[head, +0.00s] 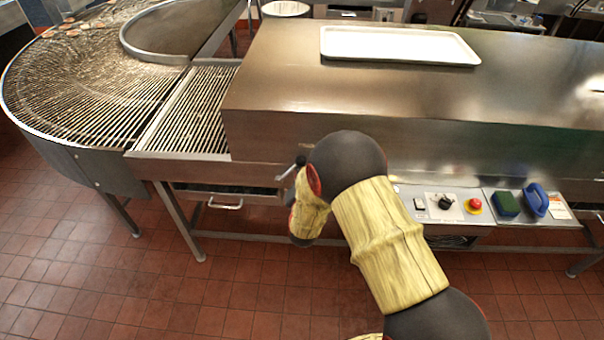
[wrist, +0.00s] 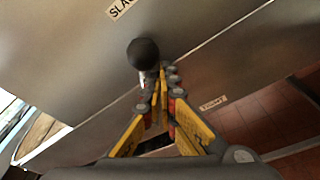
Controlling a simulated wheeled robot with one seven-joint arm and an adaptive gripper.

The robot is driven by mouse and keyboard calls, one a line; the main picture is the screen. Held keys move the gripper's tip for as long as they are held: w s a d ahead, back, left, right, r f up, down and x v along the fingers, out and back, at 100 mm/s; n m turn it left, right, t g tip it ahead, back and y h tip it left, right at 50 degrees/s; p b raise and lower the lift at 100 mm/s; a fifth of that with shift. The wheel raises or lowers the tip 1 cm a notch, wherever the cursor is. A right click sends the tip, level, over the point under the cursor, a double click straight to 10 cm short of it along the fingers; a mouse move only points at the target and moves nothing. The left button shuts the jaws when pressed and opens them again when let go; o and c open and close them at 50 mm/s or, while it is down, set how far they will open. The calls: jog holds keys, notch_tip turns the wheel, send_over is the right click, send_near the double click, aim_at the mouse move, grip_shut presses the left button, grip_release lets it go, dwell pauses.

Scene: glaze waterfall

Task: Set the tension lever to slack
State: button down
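The tension lever shows in the head view as a short shaft with a dark knob (head: 301,160) at the left end of the steel housing, beside my arm. In the wrist view its round black knob (wrist: 143,52) is just beyond my fingertips. A cut-off label reading "SLA" (wrist: 121,8) is near the knob, above it. A "TIGHT" label (wrist: 213,103) is lower right, farther from the knob. My gripper (wrist: 160,82) has its fingertips close together at the lever's shaft. I cannot tell whether they clasp it. My arm hides the gripper in the head view.
The steel housing (head: 400,110) bears a white tray (head: 400,45). A slatted conveyor (head: 75,80) curves off left. A control panel with a red button (head: 473,205), a green sponge (head: 506,204) and a blue-handled item (head: 536,200) is right of my arm. Tiled floor (head: 150,290) in front is clear.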

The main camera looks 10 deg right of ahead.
jog(key=shift+w+a+r+p, duration=0.2)
jog(key=shift+a+r+p, duration=0.15)
jog(key=shift+a+r, duration=0.15)
jog(key=shift+w+a+r+p, duration=0.15)
jog(key=shift+a+r+p, duration=0.25)
jog(key=shift+a, duration=0.15)
jog(key=s+a+f, duration=0.1)
jog(key=s+a, duration=0.1)
jog(key=s, duration=0.7)
jog(key=shift+f, duration=0.35)
jog(key=shift+s, duration=0.1)
